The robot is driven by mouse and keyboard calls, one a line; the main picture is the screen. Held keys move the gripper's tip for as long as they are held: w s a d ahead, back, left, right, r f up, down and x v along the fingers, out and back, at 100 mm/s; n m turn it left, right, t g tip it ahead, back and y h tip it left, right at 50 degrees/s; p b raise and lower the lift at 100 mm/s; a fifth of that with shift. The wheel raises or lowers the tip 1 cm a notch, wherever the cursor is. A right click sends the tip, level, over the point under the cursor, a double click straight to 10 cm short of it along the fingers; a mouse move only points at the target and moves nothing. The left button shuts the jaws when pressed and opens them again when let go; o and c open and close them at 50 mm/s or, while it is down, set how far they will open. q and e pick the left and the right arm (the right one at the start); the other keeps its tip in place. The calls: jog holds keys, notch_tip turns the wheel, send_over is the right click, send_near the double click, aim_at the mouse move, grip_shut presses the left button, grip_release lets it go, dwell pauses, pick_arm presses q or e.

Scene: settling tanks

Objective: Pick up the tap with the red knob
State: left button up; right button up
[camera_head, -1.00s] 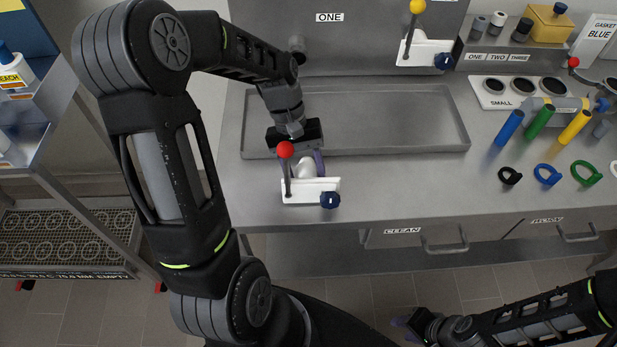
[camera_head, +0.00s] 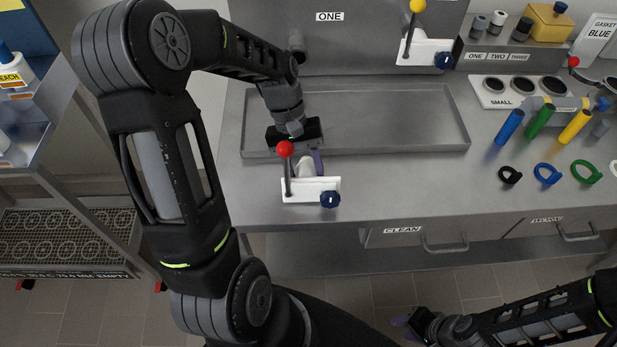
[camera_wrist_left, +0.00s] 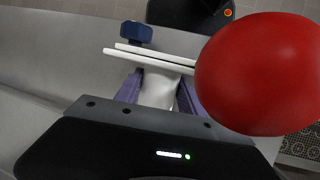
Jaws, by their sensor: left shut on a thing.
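The tap with the red knob (camera_head: 310,190) is at the front of the steel bench, before the shallow tray. It has a white body, a dark lever topped by a red ball, and a blue knob at its right end. My left gripper (camera_head: 305,163) is shut on its white neck from the tray side. In the left wrist view the purple fingers (camera_wrist_left: 158,95) flank the white neck, and the red ball (camera_wrist_left: 262,72) covers much of the right. I cannot tell whether the tap touches the bench. My right gripper (camera_head: 408,322) is low, in front of the bench; its opening is unclear.
A similar tap with a yellow knob (camera_head: 425,50) is on the back panel. The shallow tray (camera_head: 400,120) is empty. Coloured tubes (camera_head: 540,121) and rings (camera_head: 547,174) are at the right. Bench between tap and rings is clear.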

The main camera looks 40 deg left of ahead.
aim_at(306, 172)
pick_arm(q)
grip_shut()
jog(key=shift+r, duration=0.6)
notch_tip(306, 172, up, 9)
jog(key=shift+f+b, duration=0.1)
jog(key=shift+b, duration=0.4)
